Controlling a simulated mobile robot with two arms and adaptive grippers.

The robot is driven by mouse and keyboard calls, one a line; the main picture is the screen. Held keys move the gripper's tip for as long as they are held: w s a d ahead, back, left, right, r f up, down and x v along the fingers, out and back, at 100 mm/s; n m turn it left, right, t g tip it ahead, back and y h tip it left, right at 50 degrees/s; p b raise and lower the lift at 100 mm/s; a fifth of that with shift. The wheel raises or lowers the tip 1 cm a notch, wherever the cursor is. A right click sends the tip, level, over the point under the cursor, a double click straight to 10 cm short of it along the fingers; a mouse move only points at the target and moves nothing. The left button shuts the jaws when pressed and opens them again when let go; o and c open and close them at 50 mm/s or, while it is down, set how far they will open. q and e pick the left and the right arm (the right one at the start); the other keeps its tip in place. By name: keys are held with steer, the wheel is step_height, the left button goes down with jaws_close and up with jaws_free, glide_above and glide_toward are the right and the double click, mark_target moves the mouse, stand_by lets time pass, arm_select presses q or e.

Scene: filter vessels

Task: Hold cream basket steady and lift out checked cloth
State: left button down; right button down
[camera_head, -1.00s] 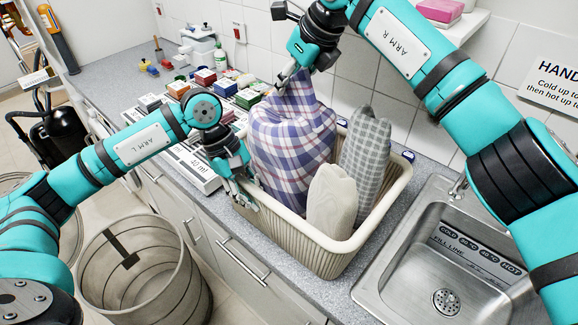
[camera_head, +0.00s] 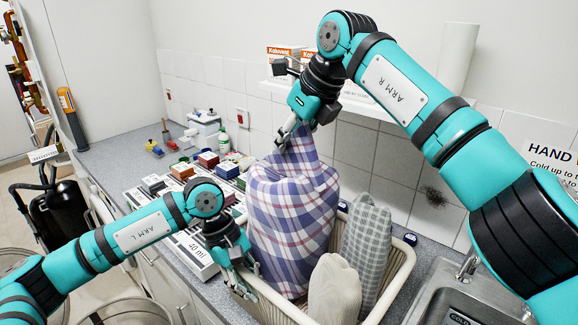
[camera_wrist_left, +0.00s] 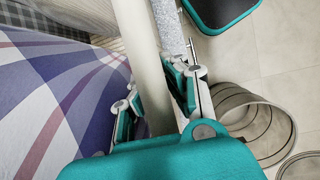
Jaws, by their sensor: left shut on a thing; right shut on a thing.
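The cream basket (camera_head: 404,258) stands on the counter beside the sink. My left gripper (camera_head: 243,282) is shut on its left rim; in the left wrist view the fingers (camera_wrist_left: 163,92) sit on either side of the basket rim (camera_wrist_left: 145,45). The blue, red and white checked cloth (camera_head: 290,220) is a bulky bundle standing tall above the basket. My right gripper (camera_head: 290,135) is shut on its gathered top. Its lower end is still inside the basket, partly hidden by the rim. It also fills the left of the left wrist view (camera_wrist_left: 45,105).
A grey checked bundle (camera_head: 365,245) and a cream bundle (camera_head: 334,290) stand in the basket, right of the cloth. The sink (camera_head: 440,300) is to the right. A shelf (camera_head: 350,100) is behind.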

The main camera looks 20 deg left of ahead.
steer(key=shift+r, duration=1.6)
arm_select(q)
steer(key=c, duration=1.4)
jaws_free()
steer(key=shift+o, duration=0.2)
steer(key=shift+r, duration=0.1)
